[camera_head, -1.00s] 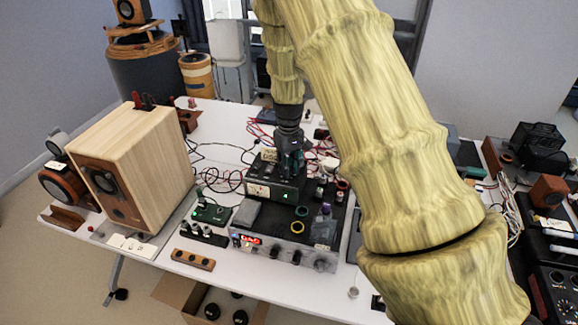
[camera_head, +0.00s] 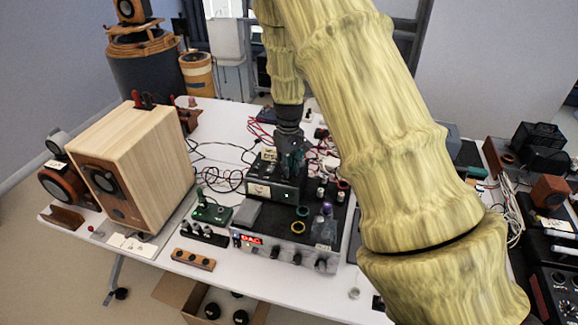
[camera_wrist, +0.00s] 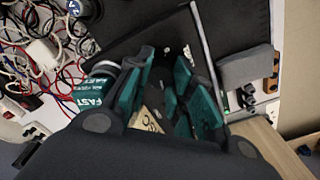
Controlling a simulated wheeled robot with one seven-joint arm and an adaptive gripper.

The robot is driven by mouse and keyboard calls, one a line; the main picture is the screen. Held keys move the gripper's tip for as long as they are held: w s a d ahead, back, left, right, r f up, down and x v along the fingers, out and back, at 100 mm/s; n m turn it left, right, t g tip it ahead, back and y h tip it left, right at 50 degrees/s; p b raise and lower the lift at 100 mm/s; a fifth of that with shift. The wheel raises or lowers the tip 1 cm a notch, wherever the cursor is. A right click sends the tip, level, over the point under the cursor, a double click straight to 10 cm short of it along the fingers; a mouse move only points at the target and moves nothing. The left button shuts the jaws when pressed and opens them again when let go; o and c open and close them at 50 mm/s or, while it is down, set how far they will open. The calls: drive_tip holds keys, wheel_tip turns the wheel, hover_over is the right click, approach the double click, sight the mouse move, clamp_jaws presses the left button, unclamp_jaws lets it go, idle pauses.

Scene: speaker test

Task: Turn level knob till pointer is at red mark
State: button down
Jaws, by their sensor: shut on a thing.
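A small black meter box (camera_head: 272,190) with a lit face stands on the bench, on top of a wider silver-fronted unit (camera_head: 285,252). My gripper (camera_head: 292,172) points down at the top of this box, at its rear right side. In the wrist view, the green-padded fingers of my gripper (camera_wrist: 172,92) are close together over a dark surface. They are shut on what seems to be the level knob, which the fingers hide. I cannot make out the pointer or the red mark.
A large wooden speaker (camera_head: 135,165) stands at the left. A tin marked FAST (camera_wrist: 98,88) is close beside the fingers.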

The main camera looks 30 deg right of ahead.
drive_tip(key=m+p, duration=0.1)
drive_tip(key=m, duration=0.5)
drive_tip(key=shift+r+m, duration=0.1)
drive_tip(key=shift+m, duration=0.3)
drive_tip(key=m+p, duration=0.1)
drive_tip(key=m, duration=0.5)
drive_tip(key=shift+d, duration=0.1)
drive_tip(key=m+p, duration=0.1)
drive_tip(key=m, duration=0.4)
drive_tip(key=shift+m, duration=0.3)
drive_tip(key=m+p, duration=0.2)
drive_tip(key=m, duration=0.3)
drive_tip(key=shift+m, duration=0.3)
drive_tip(key=c, duration=1.5)
unclamp_jaws()
